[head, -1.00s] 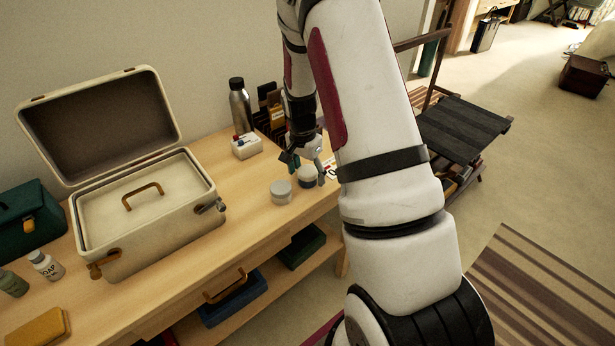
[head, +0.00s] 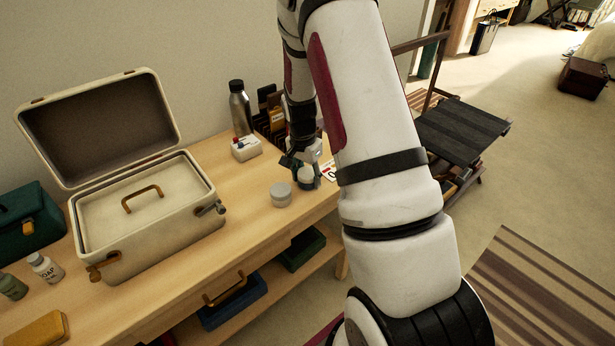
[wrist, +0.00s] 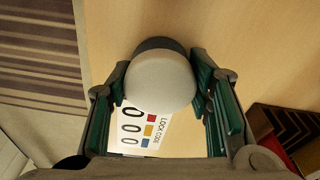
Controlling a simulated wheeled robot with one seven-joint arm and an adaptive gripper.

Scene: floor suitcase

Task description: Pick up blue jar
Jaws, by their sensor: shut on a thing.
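The blue jar, with a pale rounded lid and a dark body, sits between my gripper's fingers near the right end of the wooden table. In the head view the jar (head: 305,175) is partly covered by the fingers. In the wrist view the jar's lid (wrist: 160,80) faces the camera and a dark rim of its body shows behind. My gripper (head: 304,171) is shut on the jar from both sides, and its green fingers also show in the wrist view (wrist: 161,84). I cannot tell whether the jar is clear of the tabletop.
A grey-white jar (head: 281,194) stands just left of the gripper. A lock code card (wrist: 143,130) lies beside the held jar. A small white box (head: 246,148) and a metal bottle (head: 240,108) stand behind. An open cream case (head: 150,225) takes up the table's left.

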